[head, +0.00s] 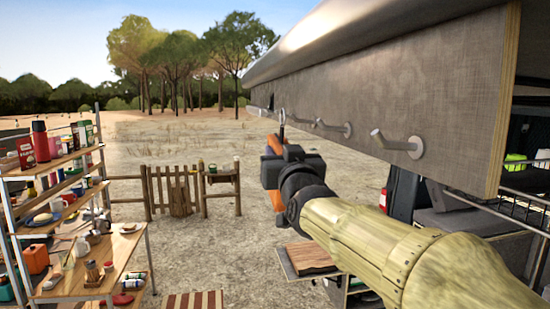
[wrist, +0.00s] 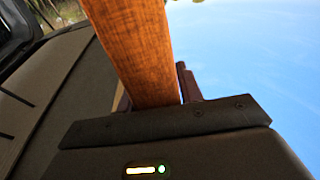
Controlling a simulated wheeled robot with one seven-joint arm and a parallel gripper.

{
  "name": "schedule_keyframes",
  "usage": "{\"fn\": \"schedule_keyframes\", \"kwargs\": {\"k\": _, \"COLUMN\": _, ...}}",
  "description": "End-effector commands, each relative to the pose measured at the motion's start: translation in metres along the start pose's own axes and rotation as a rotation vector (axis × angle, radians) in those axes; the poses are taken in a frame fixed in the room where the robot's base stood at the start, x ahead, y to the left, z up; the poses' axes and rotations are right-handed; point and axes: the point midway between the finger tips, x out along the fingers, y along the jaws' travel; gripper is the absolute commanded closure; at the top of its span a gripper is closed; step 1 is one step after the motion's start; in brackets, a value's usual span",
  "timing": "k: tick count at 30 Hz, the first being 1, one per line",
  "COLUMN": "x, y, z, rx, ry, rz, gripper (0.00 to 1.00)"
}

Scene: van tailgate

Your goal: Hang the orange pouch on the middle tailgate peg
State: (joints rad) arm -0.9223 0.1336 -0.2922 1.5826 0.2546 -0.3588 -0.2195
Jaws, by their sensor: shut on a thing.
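My gripper (head: 272,168) is in the middle of the head view, at the far end of my outstretched arm. It is shut on the orange pouch (head: 275,143), whose orange parts show above and below the jaws. A thin upright loop (head: 282,122) rises above it. In the wrist view the pouch (wrist: 135,50) is an orange-brown band between the fingers. A grey tailgate board (head: 440,100) carries a near peg (head: 398,144) and a middle peg (head: 335,127). A farther peg is small and partly hidden near the loop. Whether the loop touches a peg cannot be told.
A loaded shelf (head: 85,205) stands at the left. A wooden gate (head: 180,190) is farther back. The van's open rear, with a wire rack (head: 510,205), is at the right. Open gravel lies between the shelf and van.

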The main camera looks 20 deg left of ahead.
Motion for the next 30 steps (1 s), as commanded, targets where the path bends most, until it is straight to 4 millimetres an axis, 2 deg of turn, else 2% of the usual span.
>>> {"fn": "schedule_keyframes", "kwargs": {"k": 18, "x": -0.001, "y": 0.031, "z": 0.002, "rx": -0.001, "ry": 0.001, "rz": 0.002, "gripper": 0.90}}
{"fn": "schedule_keyframes", "kwargs": {"k": 30, "x": -0.004, "y": 0.041, "z": 0.015, "rx": 0.000, "ry": 0.002, "rz": 0.001, "gripper": 0.90}}
